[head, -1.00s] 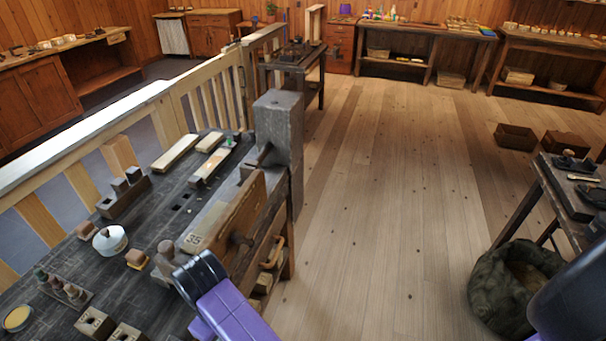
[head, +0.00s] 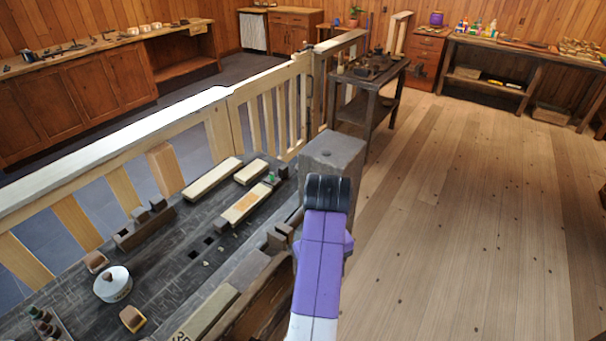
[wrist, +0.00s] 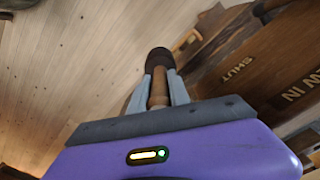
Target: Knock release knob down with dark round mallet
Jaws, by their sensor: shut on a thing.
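In the wrist view my gripper (wrist: 158,84) is shut on the wooden handle of the mallet (wrist: 158,60). The mallet's dark round head points away beyond the fingertips, over the plank floor. In the head view my purple arm covers the gripper and mallet, its dark joint in front of the thick grey post (head: 345,158). A small dark round spot shows on the post's top. I cannot tell which part is the release knob.
A small side table (head: 372,92) stands beyond the post. The floor right of the post is open.

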